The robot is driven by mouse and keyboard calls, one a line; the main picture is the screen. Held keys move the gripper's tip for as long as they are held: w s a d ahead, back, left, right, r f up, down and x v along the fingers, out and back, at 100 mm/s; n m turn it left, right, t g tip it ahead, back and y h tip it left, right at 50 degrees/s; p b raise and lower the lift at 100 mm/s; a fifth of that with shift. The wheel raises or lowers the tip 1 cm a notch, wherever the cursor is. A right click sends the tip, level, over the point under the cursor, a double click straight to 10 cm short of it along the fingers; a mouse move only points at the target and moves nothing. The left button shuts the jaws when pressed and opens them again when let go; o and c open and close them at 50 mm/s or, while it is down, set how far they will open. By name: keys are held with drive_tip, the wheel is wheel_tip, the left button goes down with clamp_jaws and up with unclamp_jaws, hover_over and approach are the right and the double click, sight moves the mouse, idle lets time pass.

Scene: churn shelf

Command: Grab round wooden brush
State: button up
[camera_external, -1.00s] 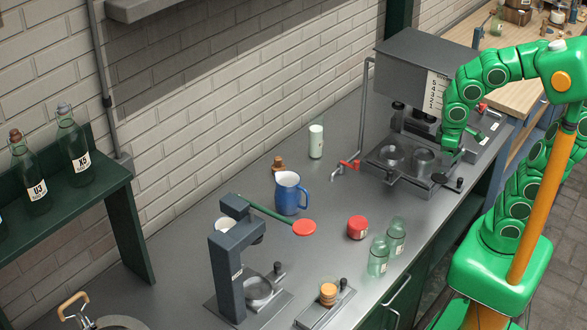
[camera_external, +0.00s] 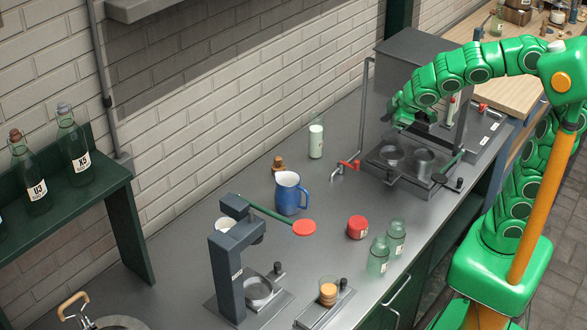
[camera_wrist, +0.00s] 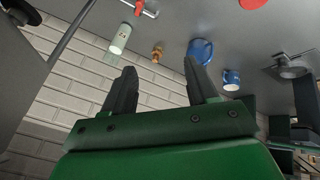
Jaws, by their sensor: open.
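A small brown knobbed piece (camera_external: 278,164) that looks like the round wooden brush stands on the grey counter by the brick wall, just behind the blue mug (camera_external: 288,194). Its bristles are too small to make out. It also shows in the wrist view (camera_wrist: 157,53), between and beyond my fingertips. My gripper (camera_wrist: 160,66) is open and empty, its two dark fingers apart. In the external view my gripper (camera_external: 388,113) is in front of the grey machine's left part, above the counter, well to the right of the brown piece.
A pale green-white cylinder (camera_external: 316,141) and a red-handled tap (camera_external: 349,164) stand between my gripper and the brown piece. The grey machine (camera_external: 412,62) is close beside my arm. A red tin (camera_external: 357,228) and green jars (camera_external: 378,254) stand near the counter's front edge.

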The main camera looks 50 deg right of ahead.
drive_tip(key=w+d+n+t+h, duration=0.15)
drive_tip(key=w+n+t, duration=0.55)
drive_tip(key=w, duration=1.1)
drive_tip(key=n+y, duration=0.5)
drive_tip(key=n, duration=1.5)
hover_over(279, 158)
drive_tip(key=s+d, duration=0.3)
drive_tip(key=d, duration=0.3)
wheel_tip(279, 158, down, 12)
drive_tip(key=a+f+n+g+y, duration=0.1)
drive_tip(key=f+n, duration=0.1)
drive_tip(key=f, duration=0.1)
drive_tip(key=a+f+n+y, duration=0.1)
drive_tip(key=f+n, duration=0.2)
drive_tip(key=f, duration=0.1)
drive_tip(key=s+f+n+g+y, duration=0.1)
drive_tip(key=f+n, duration=0.1)
drive_tip(key=f, duration=0.2)
drive_tip(key=shift+a+n+g, duration=0.3)
drive_tip(key=shift+a, duration=0.1)
drive_tip(key=shift+a+f+y, duration=0.2)
drive_tip(key=shift+f+y, duration=0.05)
drive_tip(key=shift+f, duration=0.1)
drive_tip(key=shift+a+r+x, duration=0.1)
drive_tip(key=shift+x, duration=1.35)
drive_tip(key=shift+a+r+x, duration=0.1)
drive_tip(key=shift+x, duration=2.2)
drive_tip(key=shift+d, duration=0.1)
